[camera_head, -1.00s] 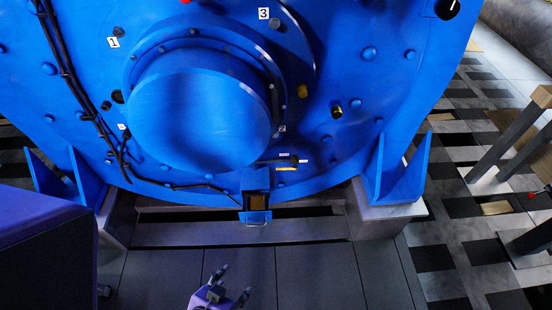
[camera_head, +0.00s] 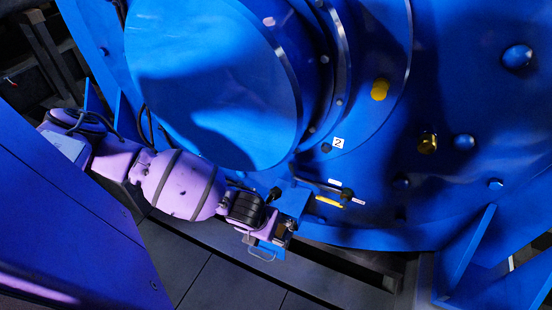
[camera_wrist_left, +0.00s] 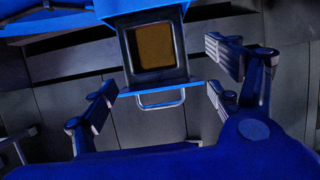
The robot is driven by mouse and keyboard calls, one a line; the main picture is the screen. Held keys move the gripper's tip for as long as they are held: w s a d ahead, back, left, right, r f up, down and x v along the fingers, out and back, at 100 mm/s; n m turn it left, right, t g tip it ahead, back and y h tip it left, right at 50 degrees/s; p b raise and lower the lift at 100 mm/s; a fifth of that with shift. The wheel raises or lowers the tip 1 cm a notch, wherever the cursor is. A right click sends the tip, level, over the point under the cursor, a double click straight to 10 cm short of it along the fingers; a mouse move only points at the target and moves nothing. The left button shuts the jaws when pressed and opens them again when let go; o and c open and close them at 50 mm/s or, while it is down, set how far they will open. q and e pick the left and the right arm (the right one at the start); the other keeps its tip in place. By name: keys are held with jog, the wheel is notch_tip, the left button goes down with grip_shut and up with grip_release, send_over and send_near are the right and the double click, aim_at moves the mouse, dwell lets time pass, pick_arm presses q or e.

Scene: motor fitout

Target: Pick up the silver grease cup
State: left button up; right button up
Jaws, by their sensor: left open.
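I cannot make out a silver grease cup for certain in either view. My left gripper (camera_head: 274,232) is at a small blue box (camera_head: 290,203) under the motor's round cover. In the left wrist view, the open, empty fingers of my left gripper (camera_wrist_left: 160,82) stand to either side of the box's lower front. That box (camera_wrist_left: 112,10) has a dark-framed, brown opening (camera_wrist_left: 155,47) and a thin metal handle (camera_wrist_left: 160,102) below it. Whether anything lies inside is unclear. My right gripper is not in view.
The large blue motor (camera_head: 440,60) fills the head view. It carries gold fittings (camera_head: 380,88), bolts, a label reading 2 (camera_head: 338,142) and a yellow strip (camera_head: 329,201). A blue support bracket (camera_head: 475,250) stands at right. A dark floor (camera_head: 200,270) lies below.

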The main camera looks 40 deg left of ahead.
pick_arm(q)
jog(key=shift+w+a, duration=0.35)
jog(key=shift+a, duration=0.2)
jog(key=b+x, duration=0.2)
jog(key=x, duration=0.4)
jog(key=shift+w+a+f, duration=0.1)
jog(key=shift+w+a, duration=0.05)
jog(key=shift+w, duration=0.05)
jog(key=shift+w+f+m, duration=0.15)
jog(key=shift+f+m, duration=0.15)
jog(key=shift+f, duration=0.05)
jog(key=shift+w+f+y, duration=0.1)
jog(key=shift+f+y, duration=0.05)
jog(key=shift+y, duration=0.15)
jog(key=c, duration=0.4)
jog(key=shift+a, duration=0.1)
jog(key=c, duration=0.6)
jog(key=shift+c, duration=1.1)
jog(key=shift+s, duration=0.2)
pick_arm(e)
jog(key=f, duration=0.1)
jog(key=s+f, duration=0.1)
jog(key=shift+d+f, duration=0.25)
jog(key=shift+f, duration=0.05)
